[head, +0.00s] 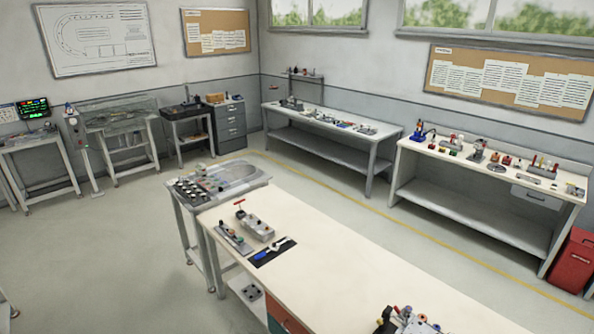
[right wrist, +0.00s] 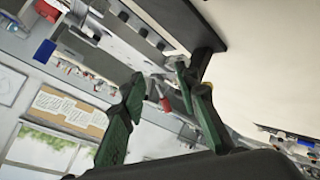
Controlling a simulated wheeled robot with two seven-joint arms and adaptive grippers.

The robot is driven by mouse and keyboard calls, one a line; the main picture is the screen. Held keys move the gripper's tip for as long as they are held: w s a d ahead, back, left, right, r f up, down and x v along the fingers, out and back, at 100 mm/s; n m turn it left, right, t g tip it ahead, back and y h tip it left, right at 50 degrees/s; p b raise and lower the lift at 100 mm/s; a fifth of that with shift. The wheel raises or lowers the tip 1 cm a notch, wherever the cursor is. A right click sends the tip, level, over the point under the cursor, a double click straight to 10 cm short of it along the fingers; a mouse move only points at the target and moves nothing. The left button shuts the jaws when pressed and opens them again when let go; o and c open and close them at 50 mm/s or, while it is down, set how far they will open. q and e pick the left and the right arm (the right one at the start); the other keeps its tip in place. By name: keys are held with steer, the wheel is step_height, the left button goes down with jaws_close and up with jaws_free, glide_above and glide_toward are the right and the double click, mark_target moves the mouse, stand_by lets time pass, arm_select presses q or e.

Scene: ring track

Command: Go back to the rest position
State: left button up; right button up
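My right gripper (right wrist: 160,78) shows in the right wrist view. Its two green-padded fingers stand apart, with nothing between them but the distant background. The wrist view is strongly tilted. Neither of my grippers can be made out in the head view. The long white-topped bench (head: 350,250) is in front, running toward the bottom right. On its far end are a grey block fixture (head: 257,226) and a black mat (head: 272,252) with a blue-handled tool. A small table with a grey oval track (head: 232,176) adjoins the bench's far end.
A cluster of small parts (head: 408,322) is cut off at the bottom edge. Two benches with parts (head: 330,122) (head: 487,160) line the right-hand wall. A red bin (head: 575,262) stands at the right. The floor (head: 110,240) on the left is clear.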

steer(key=s+f+m+g+y, duration=0.1)
steer(key=s+f+g, duration=0.1)
steer(key=s, duration=0.7)
steer(key=s+f+m+g+y, duration=0.1)
steer(key=s+f, duration=0.2)
steer(key=s, duration=0.6)
steer(key=s+a+r+g+y, duration=0.1)
steer(key=s+a, duration=0.1)
steer(key=s, duration=0.7)
steer(key=s+a+r+g+y, duration=0.1)
steer(key=s+a+g+y, duration=0.15)
steer(key=s, duration=0.65)
step_height(320, 180, down, 35)
steer(key=s+a+b, duration=0.1)
steer(key=b, duration=0.4)
steer(key=s+f+g+b, duration=0.2)
steer(key=s+f+b, duration=0.1)
steer(key=s+f, duration=1.7)
step_height(320, 180, down, 2)
steer(key=shift+a+b, duration=0.25)
steer(key=shift+b, duration=0.15)
steer(key=shift+n, duration=0.3)
